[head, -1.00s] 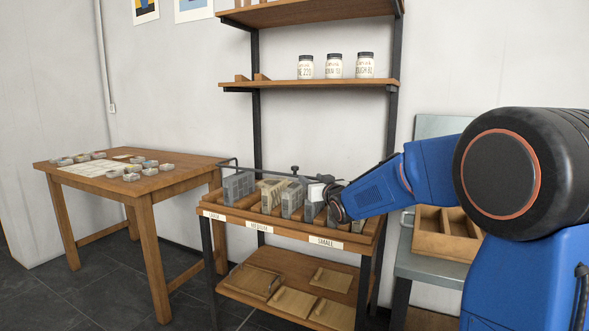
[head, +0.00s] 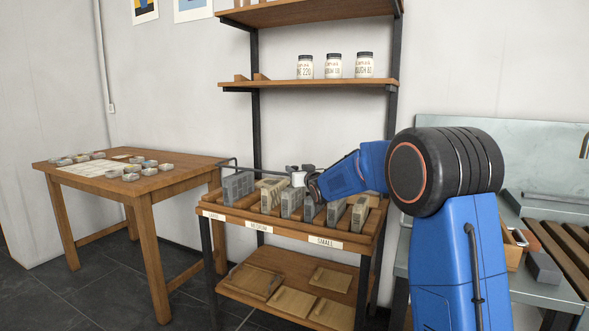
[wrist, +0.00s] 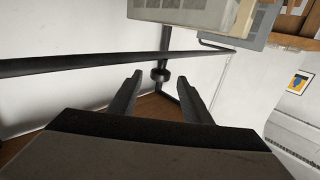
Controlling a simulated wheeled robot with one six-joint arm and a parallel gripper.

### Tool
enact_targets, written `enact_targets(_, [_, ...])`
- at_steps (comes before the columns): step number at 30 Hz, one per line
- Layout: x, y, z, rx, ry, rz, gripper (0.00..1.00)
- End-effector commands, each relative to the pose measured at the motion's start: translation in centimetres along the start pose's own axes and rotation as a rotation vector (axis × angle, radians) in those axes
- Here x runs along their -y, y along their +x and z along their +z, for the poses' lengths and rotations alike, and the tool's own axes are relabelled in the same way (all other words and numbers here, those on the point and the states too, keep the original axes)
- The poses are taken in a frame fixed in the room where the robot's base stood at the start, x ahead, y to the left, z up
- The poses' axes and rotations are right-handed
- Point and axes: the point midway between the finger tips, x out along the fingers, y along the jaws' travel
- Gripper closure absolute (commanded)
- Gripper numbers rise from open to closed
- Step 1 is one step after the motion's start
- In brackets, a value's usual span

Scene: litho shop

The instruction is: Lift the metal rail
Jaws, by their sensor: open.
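The metal rail (head: 262,170) is a thin dark bar running above the back of the rack of stone slabs, level with the slab tops in the head view. In the wrist view the rail (wrist: 80,62) crosses from the left edge to the upper right, beyond my fingertips. A dark round knob (wrist: 160,75) on a post shows between the fingertips, just below the rail. My gripper (wrist: 160,82) is open with nothing between its fingers. In the head view my gripper (head: 300,179) is over the middle of the rack, partly covering the rail's right part.
Several grey and beige stone slabs (head: 238,187) stand in the labelled wooden rack (head: 273,231) below. A shelf with jars (head: 333,67) is above. A wooden table (head: 180,172) with small dishes stands left; a metal sink bench (head: 455,131) is right.

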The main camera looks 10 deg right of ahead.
Motion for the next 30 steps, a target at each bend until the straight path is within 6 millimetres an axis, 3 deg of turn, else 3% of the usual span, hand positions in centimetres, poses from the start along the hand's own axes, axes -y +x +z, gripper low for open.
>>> enact_targets(3, [0.0, 1.7, 0.1, 0.000, 0.000, 0.000, 0.55])
enact_targets(9, [0.0, 3.3, 0.1, 0.001, 0.000, 0.000, 0.55])
enact_targets(20, [0.0, 3.6, 0.0, 0.000, 0.000, 0.000, 0.55])
enact_targets(26, [0.0, 3.6, 0.0, 0.000, 0.000, 0.000, 1.00])
enact_targets(30, [0.0, 3.6, 0.0, 0.000, 0.001, 0.000, 1.00])
